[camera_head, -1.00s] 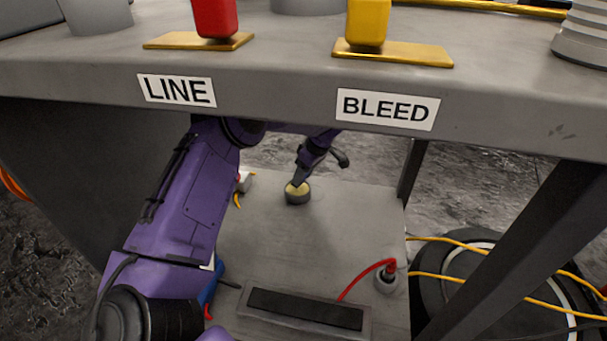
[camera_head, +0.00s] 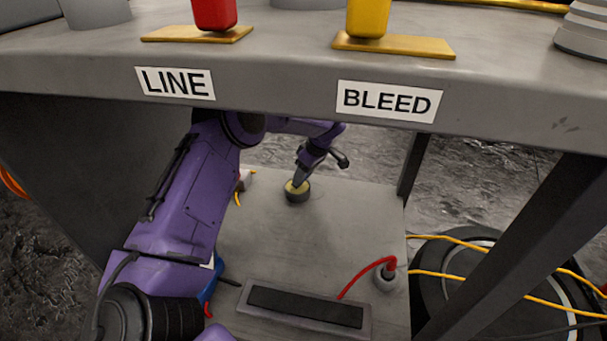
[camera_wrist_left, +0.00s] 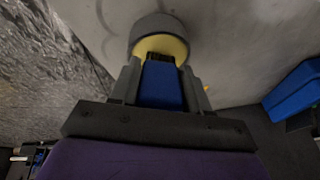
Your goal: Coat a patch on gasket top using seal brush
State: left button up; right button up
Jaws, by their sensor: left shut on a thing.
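A short round grey piece with a pale yellow top, seemingly the gasket (camera_head: 297,193), stands on the lower grey shelf. It also shows beyond my fingers in the left wrist view (camera_wrist_left: 160,24). My left gripper (camera_head: 302,178) reaches down under the upper tabletop to it. In the left wrist view its fingers (camera_wrist_left: 161,82) are shut on a blue handle, seemingly the seal brush (camera_wrist_left: 162,86). The brush's dark tip is at the yellow face; I cannot tell whether they touch. No coated patch can be made out. My right gripper is not in view.
The upper tabletop with LINE (camera_head: 176,84) and BLEED (camera_head: 388,101) labels overhangs my arm. A red hose (camera_head: 367,276), a dark framed panel (camera_head: 305,309) and a blue object (camera_head: 209,291) are on the near shelf. The shelf's middle is clear.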

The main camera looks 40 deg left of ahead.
pick_arm(q)
jog(key=shift+s+f+p, duration=0.1)
jog(key=shift+p, duration=0.3)
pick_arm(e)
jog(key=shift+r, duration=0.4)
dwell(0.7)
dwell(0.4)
pick_arm(q)
notch_tip(320, 180, up, 4)
jog(key=p, duration=0.4)
jog(key=shift+f, duration=0.2)
notch_tip(320, 180, up, 4)
jog(key=p, duration=0.3)
jog(key=shift+f+p, duration=0.2)
jog(key=shift+p, duration=0.15)
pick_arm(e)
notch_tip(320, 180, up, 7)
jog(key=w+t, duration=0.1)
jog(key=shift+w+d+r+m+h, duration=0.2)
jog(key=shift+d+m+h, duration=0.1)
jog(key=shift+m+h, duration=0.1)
